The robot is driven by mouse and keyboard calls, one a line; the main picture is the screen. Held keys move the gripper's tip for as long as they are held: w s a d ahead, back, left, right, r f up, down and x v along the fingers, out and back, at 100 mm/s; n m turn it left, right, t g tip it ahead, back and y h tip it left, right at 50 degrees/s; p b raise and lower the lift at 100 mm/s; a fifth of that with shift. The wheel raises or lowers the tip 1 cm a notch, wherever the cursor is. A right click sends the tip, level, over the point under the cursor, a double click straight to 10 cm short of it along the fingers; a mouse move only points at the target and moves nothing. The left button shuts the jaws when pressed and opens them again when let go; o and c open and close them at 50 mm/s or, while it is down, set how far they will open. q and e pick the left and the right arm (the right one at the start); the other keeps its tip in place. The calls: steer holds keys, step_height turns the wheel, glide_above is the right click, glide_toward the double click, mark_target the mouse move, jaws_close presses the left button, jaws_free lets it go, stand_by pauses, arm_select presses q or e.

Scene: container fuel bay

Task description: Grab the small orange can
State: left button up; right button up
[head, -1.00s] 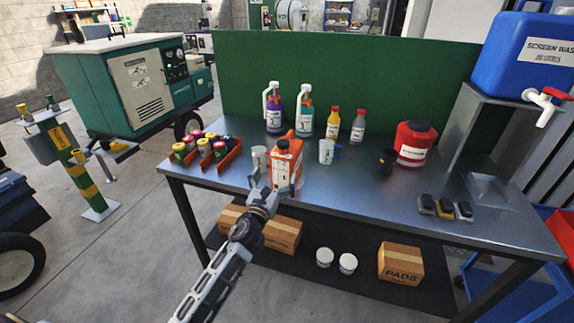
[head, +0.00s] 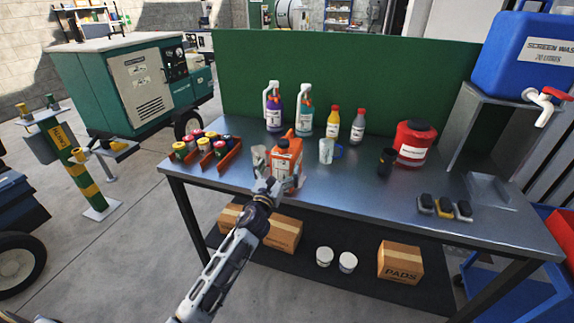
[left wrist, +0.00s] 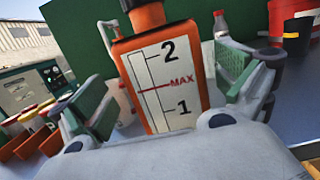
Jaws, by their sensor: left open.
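The small orange can (head: 287,158) stands upright near the front edge of the metal bench, left of the bench's middle. In the left wrist view the can (left wrist: 190,70) fills the centre, its white label marked 1, 2 and MAX facing me. My left gripper (head: 277,186) is in front of the can in the head view and hides its lower part. In the left wrist view its two green-padded fingers (left wrist: 165,100) are spread, one on each side of the can, with no clear contact. My right gripper is not in view.
Small coloured containers in orange trays (head: 205,152) stand to the left. A clear jug (head: 326,150) is close on the right, with a whitish cup (head: 259,158) behind left. A red tub (head: 414,145) and bottles (head: 305,118) stand further back.

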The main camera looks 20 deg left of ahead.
arm_select(q)
steer(key=w, duration=0.5)
steer(key=shift+d+r, duration=0.25)
steer(key=shift+r, duration=0.1)
stand_by(0.4)
steer(key=shift+r, duration=0.1)
steer(key=c, duration=1.4)
